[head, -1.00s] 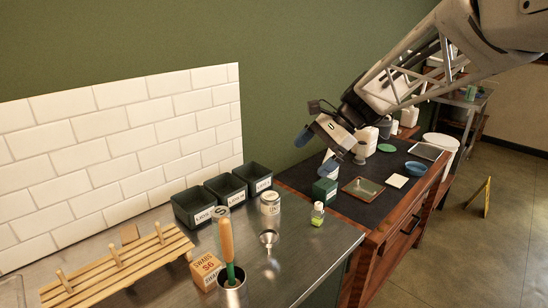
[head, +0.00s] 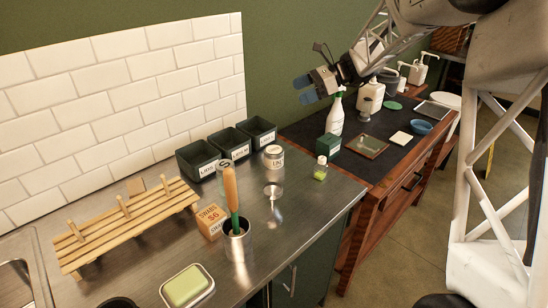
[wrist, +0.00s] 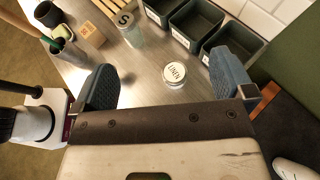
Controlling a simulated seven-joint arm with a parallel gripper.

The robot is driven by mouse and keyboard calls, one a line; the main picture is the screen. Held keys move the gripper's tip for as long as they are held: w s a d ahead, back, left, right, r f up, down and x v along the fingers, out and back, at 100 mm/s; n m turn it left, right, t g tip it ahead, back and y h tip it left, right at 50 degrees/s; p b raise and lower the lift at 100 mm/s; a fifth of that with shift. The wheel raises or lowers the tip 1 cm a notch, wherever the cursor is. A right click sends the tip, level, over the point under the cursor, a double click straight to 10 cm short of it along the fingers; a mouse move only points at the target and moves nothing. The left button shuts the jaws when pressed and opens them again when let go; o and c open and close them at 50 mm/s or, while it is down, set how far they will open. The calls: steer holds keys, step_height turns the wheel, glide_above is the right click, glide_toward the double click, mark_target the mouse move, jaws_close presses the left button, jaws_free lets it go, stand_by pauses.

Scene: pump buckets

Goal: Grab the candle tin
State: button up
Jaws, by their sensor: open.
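A small round silver tin with a white label, which I take for the candle tin (head: 274,157), stands upright on the steel bench in front of the dark bins. In the wrist view the tin (wrist: 175,79) shows from above, its pale lid reading something like "LINEN". It lies between my two blue-grey fingers in the picture, but below and apart from them. My gripper (head: 304,89) is open and empty, raised in the air behind and to the right of the tin. Nothing hides the tin.
Three dark bins (head: 197,160) stand behind the tin. A funnel (head: 273,191), a small green-filled bottle (head: 320,168) and a steel cup (head: 237,247) with a wooden-handled tool are nearby. A spray bottle (head: 335,117) stands on the dark side table. A wooden rack (head: 125,228) is left.

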glide_toward(278, 155)
steer(key=w+f, duration=0.1)
steer(key=a+f, duration=0.1)
steer(key=w+f, duration=0.1)
steer(key=shift+w+a+f, duration=0.2)
steer(key=shift+w+a, duration=0.1)
steer(key=shift+a, duration=0.1)
steer(key=shift+x, duration=1.3)
steer(key=shift+x, duration=2.6)
steer(key=shift+w, duration=0.2)
steer(key=c, duration=1)
